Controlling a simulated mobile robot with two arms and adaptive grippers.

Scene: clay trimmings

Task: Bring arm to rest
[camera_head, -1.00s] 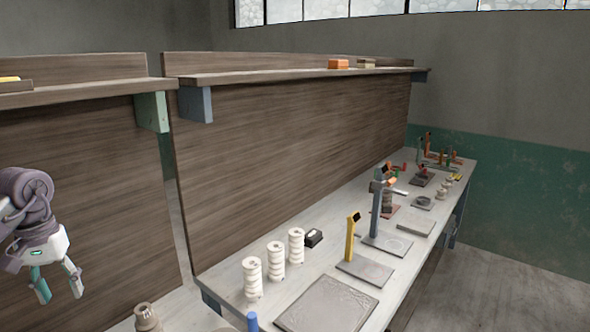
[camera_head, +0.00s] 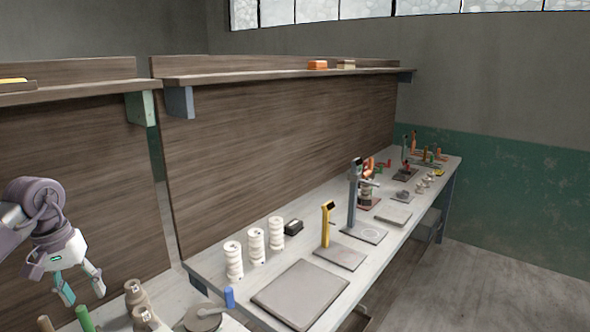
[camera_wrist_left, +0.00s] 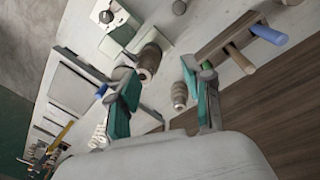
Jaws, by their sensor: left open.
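My left gripper (camera_head: 80,287) hangs at the left edge of the head view, in front of the wooden back panel. Its two teal-and-grey fingers point down and are spread apart with nothing between them. In the left wrist view the open fingers (camera_wrist_left: 165,105) show above the bench, with brownish ribbed pieces (camera_wrist_left: 149,60) beyond and between them. The gripper appears apart from these pieces. My right gripper is in neither view.
A long bench (camera_head: 215,270) runs to the back right. It bears white ribbed cylinders (camera_head: 256,246), a flat grey slab (camera_head: 300,292), a yellow stand (camera_head: 326,226) and a blue-grey stand (camera_head: 354,195). A shelf (camera_head: 250,77) overhangs the bench.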

